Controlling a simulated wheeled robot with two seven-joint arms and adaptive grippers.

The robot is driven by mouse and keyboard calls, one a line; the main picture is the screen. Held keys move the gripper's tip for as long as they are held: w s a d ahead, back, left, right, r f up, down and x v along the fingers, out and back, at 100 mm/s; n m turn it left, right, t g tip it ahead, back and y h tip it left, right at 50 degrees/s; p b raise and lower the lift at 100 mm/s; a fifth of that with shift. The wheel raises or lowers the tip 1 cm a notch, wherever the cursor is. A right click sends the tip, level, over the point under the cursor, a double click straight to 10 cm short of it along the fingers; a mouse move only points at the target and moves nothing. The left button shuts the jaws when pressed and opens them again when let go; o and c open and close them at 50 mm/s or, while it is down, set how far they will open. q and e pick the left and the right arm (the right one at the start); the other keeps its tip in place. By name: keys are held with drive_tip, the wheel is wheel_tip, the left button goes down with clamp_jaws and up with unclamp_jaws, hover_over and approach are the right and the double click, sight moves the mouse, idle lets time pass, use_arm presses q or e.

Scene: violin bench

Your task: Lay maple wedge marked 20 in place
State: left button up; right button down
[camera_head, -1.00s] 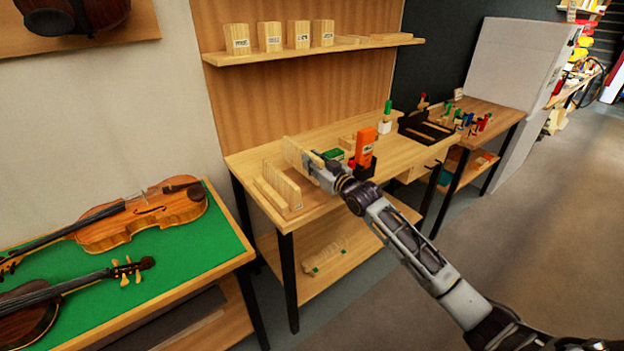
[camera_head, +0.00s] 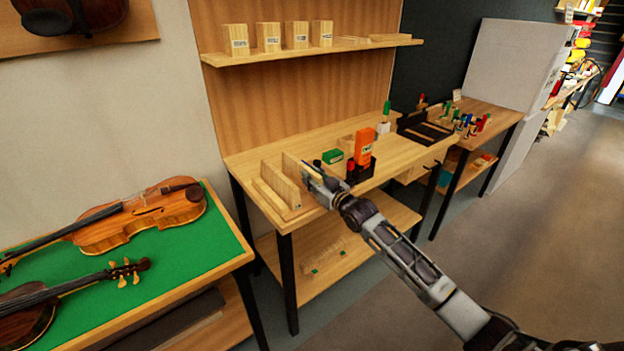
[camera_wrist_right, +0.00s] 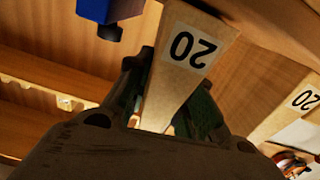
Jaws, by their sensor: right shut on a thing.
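The maple wedge marked 20 (camera_wrist_right: 180,70) is pale wood with a white label. In the right wrist view it stands between the fingers of my right gripper (camera_wrist_right: 165,108), which is shut on it. In the head view my right gripper (camera_head: 308,172) is at the bench's left part, with the pale wedge (camera_head: 291,167) at its tip. The wedge is close beside a pale wooden rack (camera_head: 275,188); I cannot tell whether they touch. A second label reading 20 (camera_wrist_right: 306,98) shows on wood at the right of the wrist view. My left gripper is not in view.
A green box (camera_head: 332,156) and an orange box (camera_head: 364,145) in a dark holder stand right of the gripper. Several labelled wood blocks (camera_head: 268,37) stand on the shelf above. A blue object (camera_wrist_right: 100,10) is near the wedge in the wrist view.

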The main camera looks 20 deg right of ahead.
idle(0.4)
drive_tip(key=c, duration=1.2)
unclamp_jaws()
drive_tip(key=shift+f, duration=0.1)
drive_tip(key=shift+c, duration=0.2)
drive_tip(key=shift+s, duration=0.1)
